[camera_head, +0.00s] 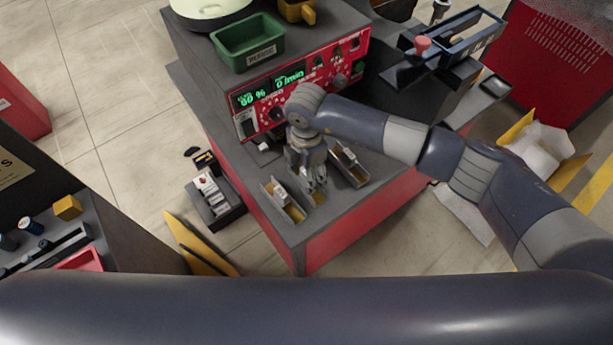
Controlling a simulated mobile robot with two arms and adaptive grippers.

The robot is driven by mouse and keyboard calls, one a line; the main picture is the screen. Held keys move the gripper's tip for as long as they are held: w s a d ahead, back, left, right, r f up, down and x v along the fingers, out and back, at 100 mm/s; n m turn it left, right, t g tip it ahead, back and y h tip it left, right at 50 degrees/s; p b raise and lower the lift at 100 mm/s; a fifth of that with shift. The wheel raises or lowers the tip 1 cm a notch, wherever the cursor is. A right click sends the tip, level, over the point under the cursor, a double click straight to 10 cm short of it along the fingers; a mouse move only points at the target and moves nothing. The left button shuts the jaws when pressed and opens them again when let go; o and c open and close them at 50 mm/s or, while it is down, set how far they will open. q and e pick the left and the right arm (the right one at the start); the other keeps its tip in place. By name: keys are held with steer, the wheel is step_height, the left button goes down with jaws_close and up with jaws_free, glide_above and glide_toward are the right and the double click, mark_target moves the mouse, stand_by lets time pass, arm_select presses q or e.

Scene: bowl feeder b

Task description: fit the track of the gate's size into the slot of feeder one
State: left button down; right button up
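Two short grey channel-shaped tracks with brownish-yellow inner floors lie on the dark bench top, a left track (284,202) and a right track (349,165). My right gripper (317,186) points down between them, low over the bench. A small brownish patch shows at its fingertips; I cannot tell whether the fingers are closed on a third track. Behind it stands a feeder control unit (300,86) with a red panel and green readouts, "80 %" and "0/min". I cannot make out the slot or the gate size. My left gripper is out of view.
A green bin (247,43) sits on the control unit. A dark blue rail frame (455,40) with a red knob stands at the back right. A black tray (214,198) with pale parts lies left of the bench. A side bench (70,235) stands at far left.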

steer(key=shift+f, duration=0.2)
steer(key=c, duration=1.3)
